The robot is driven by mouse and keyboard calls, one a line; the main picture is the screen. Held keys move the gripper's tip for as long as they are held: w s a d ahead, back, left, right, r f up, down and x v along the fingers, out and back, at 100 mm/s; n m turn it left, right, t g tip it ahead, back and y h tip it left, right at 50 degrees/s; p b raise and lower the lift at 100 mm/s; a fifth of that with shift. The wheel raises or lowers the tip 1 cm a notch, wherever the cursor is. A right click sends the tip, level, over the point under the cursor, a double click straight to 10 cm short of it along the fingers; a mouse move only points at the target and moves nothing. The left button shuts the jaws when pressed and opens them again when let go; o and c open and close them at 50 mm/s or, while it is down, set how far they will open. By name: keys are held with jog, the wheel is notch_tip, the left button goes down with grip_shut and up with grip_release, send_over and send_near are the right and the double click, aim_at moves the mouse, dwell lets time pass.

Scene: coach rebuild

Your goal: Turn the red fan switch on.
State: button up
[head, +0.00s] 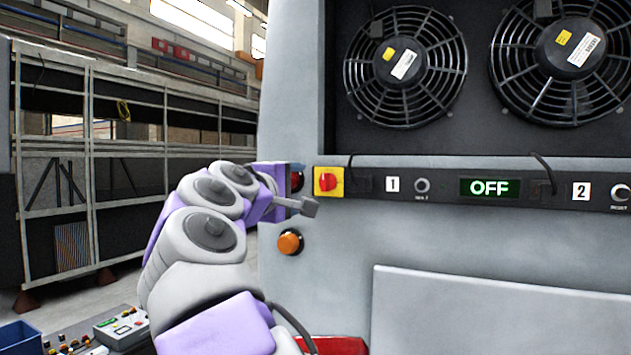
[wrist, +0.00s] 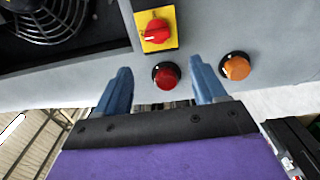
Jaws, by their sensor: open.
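The red fan switch (head: 328,181) is a red rotary knob on a yellow square plate at the left end of the black control strip. It also shows in the wrist view (wrist: 156,31), above and beyond my fingers. The display (head: 489,187) on the strip reads OFF in green. My gripper (head: 306,191) is just left of the switch in the head view. In the wrist view its two blue fingers (wrist: 162,90) are apart with nothing between them, pointing toward the panel. They are apart from the switch as far as I can tell.
A round red lamp (wrist: 166,75) sits just beyond the fingertips, with an orange lamp (wrist: 236,67) beside it. Two fans (head: 405,66) sit above the strip. A grey raised panel (head: 500,310) is below. Shelving (head: 100,150) stands at left.

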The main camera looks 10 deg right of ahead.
aim_at(323, 184)
jog(key=x, duration=0.3)
jog(key=p+x, duration=0.1)
jog(key=x, duration=0.3)
jog(key=s+d+p+x, duration=0.1)
jog(key=x, duration=0.2)
jog(key=shift+w+d, duration=0.2)
jog(key=shift+a, duration=0.6)
jog(key=shift+d, duration=0.55)
jog(key=c, duration=0.5)
jog(key=shift+w, duration=0.1)
jog(key=c, duration=0.6)
jog(key=shift+o, duration=0.2)
jog(key=shift+f, duration=0.1)
